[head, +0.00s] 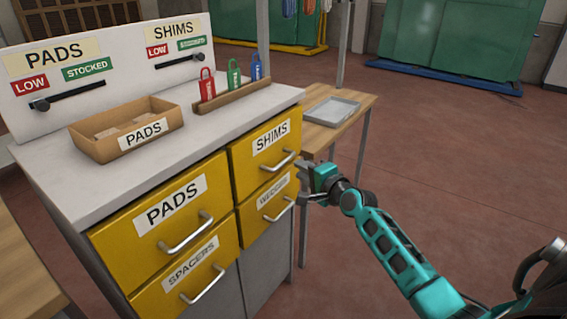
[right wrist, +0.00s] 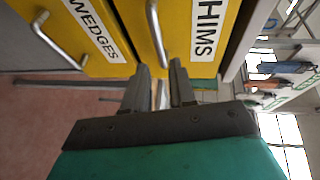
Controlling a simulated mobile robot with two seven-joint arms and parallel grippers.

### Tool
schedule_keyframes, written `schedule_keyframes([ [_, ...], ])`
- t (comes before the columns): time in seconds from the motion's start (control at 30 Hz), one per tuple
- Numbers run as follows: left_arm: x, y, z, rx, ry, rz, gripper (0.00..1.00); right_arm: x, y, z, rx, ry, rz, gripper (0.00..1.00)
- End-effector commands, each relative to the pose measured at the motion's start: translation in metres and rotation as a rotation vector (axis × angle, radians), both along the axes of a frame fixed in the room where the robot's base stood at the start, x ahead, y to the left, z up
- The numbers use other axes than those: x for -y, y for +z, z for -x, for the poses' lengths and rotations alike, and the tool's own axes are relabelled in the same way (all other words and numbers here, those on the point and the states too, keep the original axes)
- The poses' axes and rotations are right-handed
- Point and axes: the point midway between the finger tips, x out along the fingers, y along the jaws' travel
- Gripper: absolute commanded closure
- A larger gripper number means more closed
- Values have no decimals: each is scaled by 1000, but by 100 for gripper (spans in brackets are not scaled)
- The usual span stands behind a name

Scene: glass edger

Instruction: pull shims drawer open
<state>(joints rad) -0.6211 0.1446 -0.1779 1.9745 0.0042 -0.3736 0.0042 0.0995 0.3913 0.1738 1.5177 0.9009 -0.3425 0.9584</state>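The shims drawer (head: 254,172) is the yellow upper right drawer of the cabinet, with a white SHIMS label, and looks shut. Its silver bar handle (head: 279,161) also shows in the right wrist view (right wrist: 156,34). My right gripper (head: 303,184) is just right of the drawer front, near the handle. In the right wrist view its two dark fingers (right wrist: 160,84) stand apart, with the handle ahead of the gap between them. I see no contact with the handle. My left gripper is not in view.
The wedges drawer (head: 250,212) with its own handle lies directly below. The pads drawer (head: 140,222) and spacers drawer (head: 165,287) are to the left. A wooden side table (head: 361,99) with a grey tray (head: 332,111) stands behind the gripper. Open floor lies to the right.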

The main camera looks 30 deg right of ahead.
Motion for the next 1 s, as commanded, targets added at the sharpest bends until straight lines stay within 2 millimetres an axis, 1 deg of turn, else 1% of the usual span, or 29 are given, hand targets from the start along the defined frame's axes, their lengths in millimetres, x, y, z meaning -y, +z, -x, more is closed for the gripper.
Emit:
schedule_keyframes([
  [0.03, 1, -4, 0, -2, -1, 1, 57, 0, -2, -10, 2, 0, 1, 75],
  [0.1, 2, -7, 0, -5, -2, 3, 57, 0, -5, -22, 2, -1, 0, 75],
  [0.3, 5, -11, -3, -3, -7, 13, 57, 1, -12, -54, 1, 0, 2, 75],
  [0.5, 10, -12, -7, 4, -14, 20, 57, 1, -16, -76, 0, 1, 4, 75],
  [0.7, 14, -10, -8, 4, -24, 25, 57, 1, -16, -84, 0, 1, 3, 75],
  [0.97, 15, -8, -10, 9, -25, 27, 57, 0, -15, -85, -1, 0, 3, 75],
  [1.0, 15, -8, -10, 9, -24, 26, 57, 0, -16, -84, -1, 0, 3, 78],
])
